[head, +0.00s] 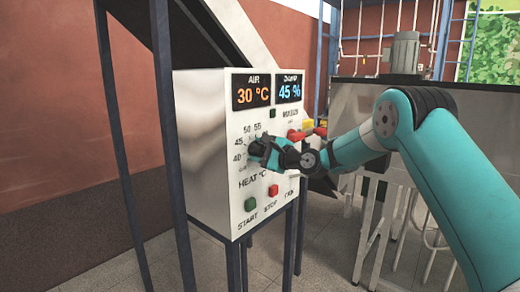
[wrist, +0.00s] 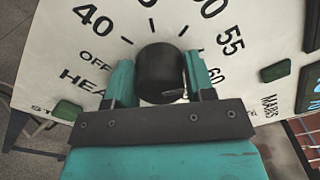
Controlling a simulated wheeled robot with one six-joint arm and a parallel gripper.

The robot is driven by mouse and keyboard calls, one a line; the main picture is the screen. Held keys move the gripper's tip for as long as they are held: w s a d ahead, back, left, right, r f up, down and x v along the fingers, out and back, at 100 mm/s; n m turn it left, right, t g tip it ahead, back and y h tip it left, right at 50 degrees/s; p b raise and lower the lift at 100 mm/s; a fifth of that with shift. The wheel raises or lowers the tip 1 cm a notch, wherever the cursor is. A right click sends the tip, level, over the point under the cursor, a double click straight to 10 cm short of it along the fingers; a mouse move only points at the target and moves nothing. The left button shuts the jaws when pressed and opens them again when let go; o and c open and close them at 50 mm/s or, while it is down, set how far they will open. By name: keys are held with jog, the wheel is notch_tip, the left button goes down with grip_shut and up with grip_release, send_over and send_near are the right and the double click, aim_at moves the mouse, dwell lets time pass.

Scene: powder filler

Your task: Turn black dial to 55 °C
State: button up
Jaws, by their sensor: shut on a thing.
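The black dial (wrist: 159,70) sits on the white panel in the wrist view, with printed marks around it including OFF, 40, 55 and 60. My gripper (wrist: 161,78) has one teal finger on each side of the dial and is shut on it. The mark that the dial points to cannot be made out. In the head view my gripper (head: 262,150) is at the HEAT °C scale on the front of the control box (head: 205,140) and hides most of the dial. Marks 40, 45, 50 and 55 show around it.
The AIR display (head: 252,94) reads 30 °C and the other display (head: 289,90) reads 45 %. A green START button (head: 250,204) and a red STOP button (head: 273,191) sit below the dial. Yellow and red controls (head: 308,126) are close by my wrist. Blue posts (head: 170,150) stand left of the box.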

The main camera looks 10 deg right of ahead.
jog(key=shift+d+r, duration=0.1)
jog(key=shift+d, duration=0.05)
jog(key=o, duration=0.9)
jog(key=shift+w, duration=0.1)
jog(key=shift+s+d+f, duration=0.1)
jog(key=shift+s+f, duration=0.1)
jog(key=shift+s, duration=0.05)
jog(key=shift+b+v, duration=4.05)
jog(key=shift+v, duration=4.4)
jog(key=shift+r, duration=0.15)
